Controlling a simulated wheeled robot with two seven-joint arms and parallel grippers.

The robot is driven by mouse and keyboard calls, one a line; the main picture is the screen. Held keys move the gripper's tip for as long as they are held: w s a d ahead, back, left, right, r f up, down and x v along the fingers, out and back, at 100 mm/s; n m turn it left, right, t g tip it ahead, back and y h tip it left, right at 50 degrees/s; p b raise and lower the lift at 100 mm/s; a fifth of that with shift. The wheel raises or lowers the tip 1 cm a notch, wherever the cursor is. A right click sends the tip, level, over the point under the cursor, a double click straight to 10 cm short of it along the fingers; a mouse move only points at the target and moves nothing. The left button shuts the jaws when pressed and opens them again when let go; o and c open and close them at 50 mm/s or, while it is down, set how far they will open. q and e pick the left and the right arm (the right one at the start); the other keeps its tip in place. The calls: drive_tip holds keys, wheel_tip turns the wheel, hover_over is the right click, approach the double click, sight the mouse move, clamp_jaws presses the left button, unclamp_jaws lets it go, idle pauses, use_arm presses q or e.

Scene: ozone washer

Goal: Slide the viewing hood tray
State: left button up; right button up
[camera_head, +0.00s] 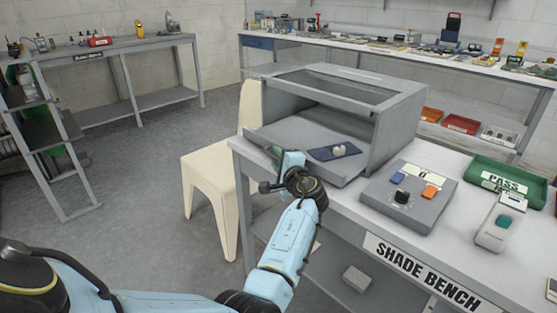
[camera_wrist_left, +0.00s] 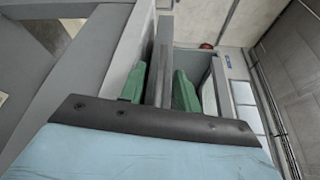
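The viewing hood (camera_head: 401,119) is a grey box with a dark window on top, on the bench. Its grey tray (camera_head: 292,131) sticks out of the open side, to the left, with a dark blue pad (camera_head: 318,155) and a small whitish piece (camera_head: 339,149) on it. My left gripper (camera_head: 276,156) is at the tray's outer edge. In the left wrist view its green fingers (camera_wrist_left: 160,91) lie close on both sides of a grey upright part of the tray (camera_wrist_left: 162,62). The contact itself is partly hidden. My right gripper is not in view.
A grey control box (camera_head: 408,197) with a knob and coloured buttons stands right of the hood. A green PASS tray (camera_head: 482,176) and a handheld device (camera_head: 500,222) lie farther right. A cream chair (camera_head: 208,170) stands close left of the bench.

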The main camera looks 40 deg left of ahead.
use_arm(q)
drive_tip(key=shift+s+d, duration=0.1)
drive_tip(key=shift+d, duration=0.05)
drive_tip(key=p+v, duration=0.2)
drive_tip(key=v, duration=1.1)
drive_tip(key=shift+p, duration=0.3)
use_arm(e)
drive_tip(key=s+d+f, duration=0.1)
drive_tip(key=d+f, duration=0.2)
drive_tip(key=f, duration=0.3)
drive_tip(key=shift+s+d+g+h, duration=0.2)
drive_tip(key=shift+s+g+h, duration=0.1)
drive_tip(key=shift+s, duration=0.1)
use_arm(q)
drive_tip(key=shift+f, duration=0.1)
